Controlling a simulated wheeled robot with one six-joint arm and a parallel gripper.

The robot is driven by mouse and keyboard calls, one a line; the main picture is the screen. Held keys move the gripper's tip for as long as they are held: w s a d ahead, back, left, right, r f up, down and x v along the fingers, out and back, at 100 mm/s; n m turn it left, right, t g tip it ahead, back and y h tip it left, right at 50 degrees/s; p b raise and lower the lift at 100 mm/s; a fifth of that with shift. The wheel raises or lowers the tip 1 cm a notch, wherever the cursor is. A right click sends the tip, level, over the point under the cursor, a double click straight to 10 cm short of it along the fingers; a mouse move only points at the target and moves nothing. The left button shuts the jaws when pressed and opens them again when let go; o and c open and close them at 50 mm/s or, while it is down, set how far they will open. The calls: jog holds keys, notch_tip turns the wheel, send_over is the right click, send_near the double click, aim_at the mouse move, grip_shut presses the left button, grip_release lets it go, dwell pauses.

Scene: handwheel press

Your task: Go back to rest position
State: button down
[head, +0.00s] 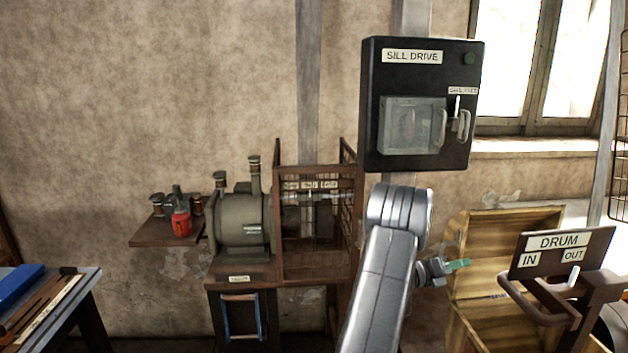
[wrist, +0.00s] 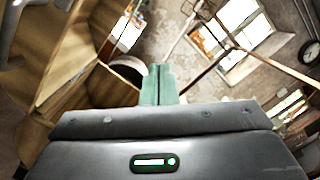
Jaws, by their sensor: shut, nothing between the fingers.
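My gripper (head: 458,265) shows in the head view right of centre, with its green fingers pointing right, just left of the DRUM sign. In the wrist view the green fingers (wrist: 158,84) are together and hold nothing. My grey arm rises from the bottom middle of the head view and bends down to the gripper. The gripper appears in front of an open wooden box (head: 505,222); I cannot tell the gap between them.
The DRUM IN/OUT sign and lever (head: 556,258) stand right of my gripper. A black SILL DRIVE cabinet (head: 376,100) hangs on the wall above my arm. A motor (head: 240,220) and mesh cage (head: 318,255) stand to the left. A workbench edge (head: 75,300) is at far left.

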jog(key=shift+w+d+r+m+g+b, duration=0.2)
jog(key=shift+w+d+m+g+b, duration=0.4)
jog(key=shift+m, duration=0.6)
jog(key=shift+w+d+r+m+g+b, duration=0.1)
jog(key=shift+w+r+m+g+b, duration=0.25)
jog(key=shift+w+m, duration=0.65)
jog(key=shift+w+d+r+m+g+b, duration=0.1)
jog(key=shift+w+d+m+g+b, duration=0.35)
jog(key=shift+m, duration=0.95)
jog(key=shift+r, duration=0.1)
